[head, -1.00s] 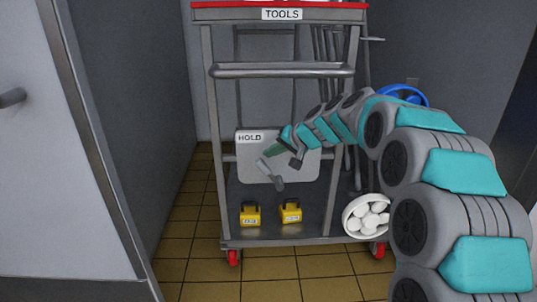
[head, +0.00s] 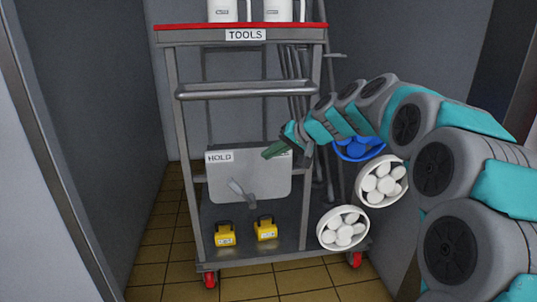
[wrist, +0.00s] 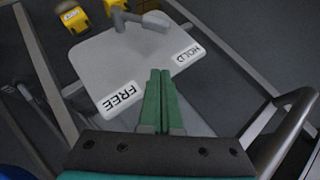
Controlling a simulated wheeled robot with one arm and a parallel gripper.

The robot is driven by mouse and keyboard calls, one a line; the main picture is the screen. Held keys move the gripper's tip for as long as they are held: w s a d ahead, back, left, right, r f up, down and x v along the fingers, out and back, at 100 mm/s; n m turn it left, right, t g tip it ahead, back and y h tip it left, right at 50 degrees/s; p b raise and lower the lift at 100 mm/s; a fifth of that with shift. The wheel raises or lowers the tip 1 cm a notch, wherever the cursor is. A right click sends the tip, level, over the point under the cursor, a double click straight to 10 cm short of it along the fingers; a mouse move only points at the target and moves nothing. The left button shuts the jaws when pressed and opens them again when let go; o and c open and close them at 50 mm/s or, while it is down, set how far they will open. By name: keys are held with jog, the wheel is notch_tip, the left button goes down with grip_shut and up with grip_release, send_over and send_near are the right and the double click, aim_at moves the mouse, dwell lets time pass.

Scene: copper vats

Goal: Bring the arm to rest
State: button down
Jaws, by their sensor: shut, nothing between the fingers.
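My gripper (head: 275,150) is in front of the upper right part of a pale grey board (head: 222,182) on the tool cart, apart from the lever. Its green fingers are shut together and empty; they also show in the wrist view (wrist: 157,100). A grey lever (head: 242,193) on the board slants down to the right. In the wrist view the board (wrist: 125,60) bears a HOLD label (wrist: 188,56) and a FREE label (wrist: 120,95), and the lever (wrist: 145,21) lies beyond the fingertips. My arm reaches in from the right.
The cart's red-edged top (head: 240,27) carries white containers, with a push bar (head: 250,90) below. Two yellow padlocks (head: 225,235) (head: 265,228) sit on the low shelf. White round wheel-like things (head: 343,228) (head: 382,182) and a blue one (head: 360,149) are at right. Walls stand close.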

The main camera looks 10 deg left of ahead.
jog(key=s+d+f+g+h+p, duration=0.1)
jog(key=s+d, duration=0.6)
jog(key=s, duration=0.8)
jog(key=s+d+f+g+h+p, duration=0.2)
jog(key=s+d+f+h, duration=0.3)
jog(key=s, duration=1.1)
jog(key=s+d+f+g+h+p, duration=0.2)
jog(key=s+d+f+g, duration=0.2)
jog(key=s+d, duration=0.7)
jog(key=s+f, duration=0.2)
jog(key=s, duration=0.2)
jog(key=shift+s+m+h, duration=0.25)
jog(key=shift+m+h, duration=0.05)
jog(key=shift+h, duration=0.1)
